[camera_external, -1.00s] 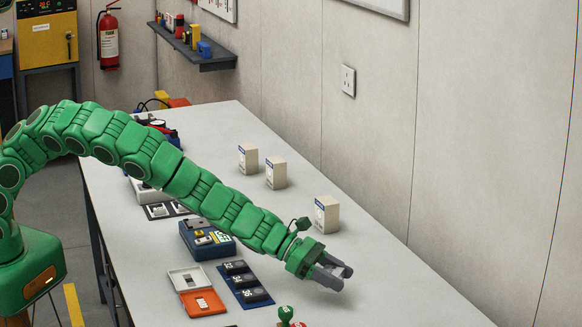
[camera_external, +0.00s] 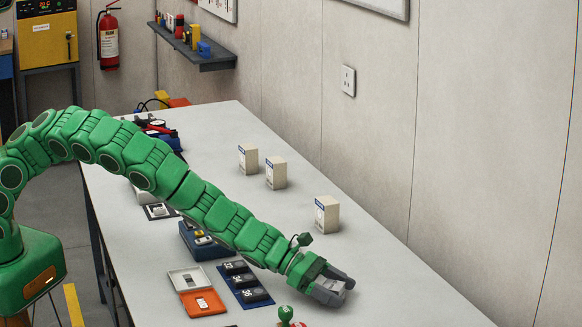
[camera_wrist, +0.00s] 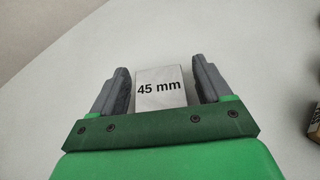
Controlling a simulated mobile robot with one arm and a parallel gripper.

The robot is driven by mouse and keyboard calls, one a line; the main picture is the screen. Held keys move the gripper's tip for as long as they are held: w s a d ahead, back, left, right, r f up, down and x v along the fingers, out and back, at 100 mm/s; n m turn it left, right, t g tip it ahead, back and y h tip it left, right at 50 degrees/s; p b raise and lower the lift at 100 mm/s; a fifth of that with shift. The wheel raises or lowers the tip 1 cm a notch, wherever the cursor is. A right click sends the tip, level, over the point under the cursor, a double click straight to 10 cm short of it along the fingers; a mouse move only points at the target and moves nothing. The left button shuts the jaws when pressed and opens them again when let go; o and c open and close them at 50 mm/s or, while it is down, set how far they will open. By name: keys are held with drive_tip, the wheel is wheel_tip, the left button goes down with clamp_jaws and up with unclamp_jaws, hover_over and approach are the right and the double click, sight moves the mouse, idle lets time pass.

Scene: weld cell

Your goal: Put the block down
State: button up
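The block (camera_wrist: 161,100) is pale grey-white, marked "45 mm", and shows between my gripper's two grey fingers in the wrist view. A narrow gap shows on each side of it, so the fingers stand around it without pressing on it. In the external view my gripper (camera_external: 334,287) is low over the front right part of the white bench (camera_external: 400,290). The block is mostly hidden there by the fingers. It seems to be at bench level, but its underside is hidden.
Several small beige boxes stand along the bench, the nearest box (camera_external: 327,215) behind my gripper. A blue tray (camera_external: 244,284) with black pieces and an orange tray (camera_external: 201,302) lie to the left. A green-topped item (camera_external: 285,313) is close in front. Bench to the right is clear.

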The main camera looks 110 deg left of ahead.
sight(328, 284)
drive_tip(key=shift+s+r, duration=0.1)
drive_tip(key=shift+r, duration=0.1)
drive_tip(key=shift+s+d+r, duration=0.1)
drive_tip(key=shift+s+r, duration=0.15)
drive_tip(key=shift+s, duration=0.15)
drive_tip(key=shift+s+r, duration=0.1)
drive_tip(key=shift+s, duration=0.5)
drive_tip(key=shift+s+r, duration=0.35)
drive_tip(key=shift+s, duration=0.15)
drive_tip(key=shift+s+r, duration=0.1)
drive_tip(key=shift+s, duration=0.55)
drive_tip(key=shift+s+r, duration=0.4)
drive_tip(key=shift+s, duration=0.2)
drive_tip(key=shift+v, duration=2.75)
drive_tip(key=shift+s, duration=0.15)
